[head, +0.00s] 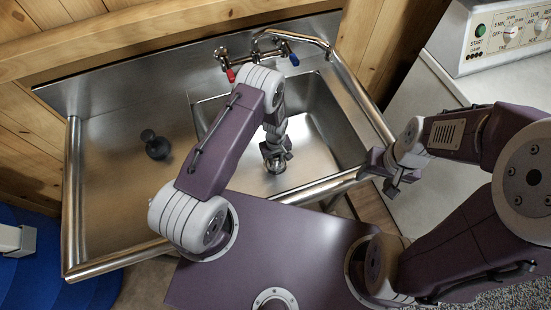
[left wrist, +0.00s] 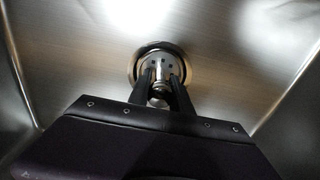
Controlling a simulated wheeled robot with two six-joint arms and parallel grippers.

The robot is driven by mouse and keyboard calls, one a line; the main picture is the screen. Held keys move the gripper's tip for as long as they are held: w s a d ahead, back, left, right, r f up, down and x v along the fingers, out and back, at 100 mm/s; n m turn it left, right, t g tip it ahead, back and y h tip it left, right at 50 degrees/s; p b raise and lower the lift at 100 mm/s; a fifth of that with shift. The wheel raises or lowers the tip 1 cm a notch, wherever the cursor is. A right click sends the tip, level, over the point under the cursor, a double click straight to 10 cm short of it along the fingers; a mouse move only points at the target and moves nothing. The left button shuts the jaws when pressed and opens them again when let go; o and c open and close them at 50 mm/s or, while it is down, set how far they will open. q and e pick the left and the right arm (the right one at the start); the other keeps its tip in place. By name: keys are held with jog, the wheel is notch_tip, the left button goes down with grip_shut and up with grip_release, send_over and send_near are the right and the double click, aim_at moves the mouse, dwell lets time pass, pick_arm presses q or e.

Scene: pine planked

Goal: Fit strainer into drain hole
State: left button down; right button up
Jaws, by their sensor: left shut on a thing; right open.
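My left gripper (head: 276,152) reaches down into the sink basin and is shut on the strainer (head: 277,164). In the left wrist view the fingers (left wrist: 161,90) grip the strainer's knob, and its perforated metal top (left wrist: 168,66) shows beyond them. The round drain hole (left wrist: 137,63) shows as a dark rim around the strainer, widest at the upper left. The strainer is at the hole and looks slightly off-centre; I cannot tell how deep it sits. My right gripper (head: 388,183) is open and empty at the right of the sink's front edge.
The steel sink basin (head: 325,120) has walls around my left gripper. A tap with red and blue handles (head: 268,50) stands behind it. A dark plunger-like object (head: 155,145) is on the drainboard (head: 115,190). A white appliance (head: 450,85) is at right.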

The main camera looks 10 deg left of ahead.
pick_arm(q)
jog(key=shift+f, duration=0.2)
jog(key=c, duration=1.2)
grip_release()
jog(key=shift+o, duration=0.2)
jog(key=shift+r, duration=0.2)
notch_tip(320, 180, up, 12)
jog(key=shift+f+p, duration=0.2)
jog(key=shift+p, duration=0.15)
jog(key=shift+r, duration=0.65)
jog(key=s+a+r+m, duration=0.2)
jog(key=s+r+m, duration=0.1)
jog(key=s+r, duration=0.3)
jog(key=s+a+r+m+t, duration=0.1)
jog(key=s+a+r+m, duration=0.2)
jog(key=s+r, duration=0.4)
notch_tip(320, 180, up, 5)
jog(key=shift+s+a+f+m, duration=0.15)
jog(key=shift+a+f+m, duration=0.05)
jog(key=shift+a+m, duration=0.15)
